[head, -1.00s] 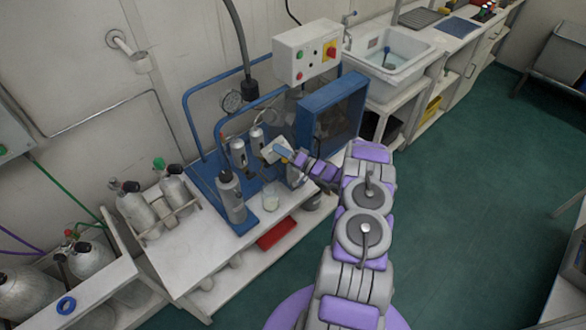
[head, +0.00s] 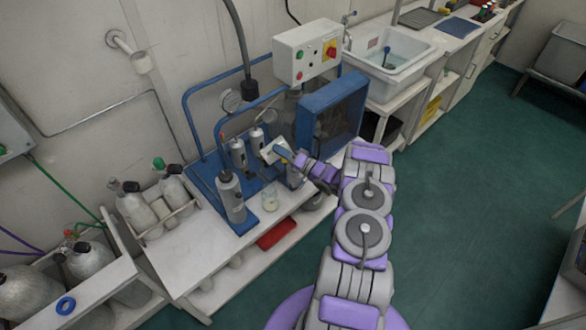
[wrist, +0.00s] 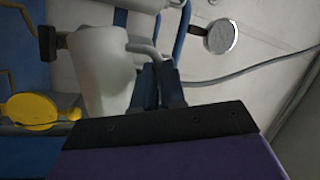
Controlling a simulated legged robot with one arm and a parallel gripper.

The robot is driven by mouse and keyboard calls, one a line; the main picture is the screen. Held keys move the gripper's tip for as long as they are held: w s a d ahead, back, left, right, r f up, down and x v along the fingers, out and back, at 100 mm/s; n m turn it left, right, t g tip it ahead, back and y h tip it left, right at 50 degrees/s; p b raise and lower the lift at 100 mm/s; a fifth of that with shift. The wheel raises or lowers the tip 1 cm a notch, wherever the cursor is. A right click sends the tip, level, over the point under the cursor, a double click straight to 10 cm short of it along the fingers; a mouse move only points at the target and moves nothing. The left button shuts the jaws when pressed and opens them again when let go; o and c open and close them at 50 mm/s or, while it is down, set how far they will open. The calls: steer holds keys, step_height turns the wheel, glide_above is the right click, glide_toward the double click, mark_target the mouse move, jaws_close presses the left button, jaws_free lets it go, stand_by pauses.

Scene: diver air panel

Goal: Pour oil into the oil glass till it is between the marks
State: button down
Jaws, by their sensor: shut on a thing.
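My gripper (head: 286,154) is shut on the bent handle of a pale grey-white jug (wrist: 98,72), in front of the blue compressor stand. The jug appears in the head view as a small pale shape (head: 269,151) at the fingertips. In the wrist view the dark fingers (wrist: 158,88) close around the handle; the jug's contents are hidden. A small clear glass vessel (head: 270,201) stands on the white bench below. I cannot tell which part is the oil glass, and no marks or oil level can be read. A round yellow disc (wrist: 35,110) shows left of the jug.
Grey metal cylinders (head: 230,197) stand on the blue frame, close to the jug. A white control box (head: 306,52) and a blue fan housing (head: 331,110) are behind and right. Air cylinders (head: 134,207) stand at left. The green floor at right is clear.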

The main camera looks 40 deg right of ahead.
steer(key=shift+d, duration=0.1)
stand_by(0.7)
steer(key=a+n, duration=0.1)
steer(key=n+g+p, duration=0.1)
steer(key=n, duration=0.1)
steer(key=a+n+g+p, duration=0.1)
steer(key=shift+w+a+r, duration=0.2)
steer(key=shift+a+r, duration=0.1)
steer(key=shift+r, duration=0.1)
steer(key=shift+d, duration=0.1)
steer(key=shift+h, duration=0.3)
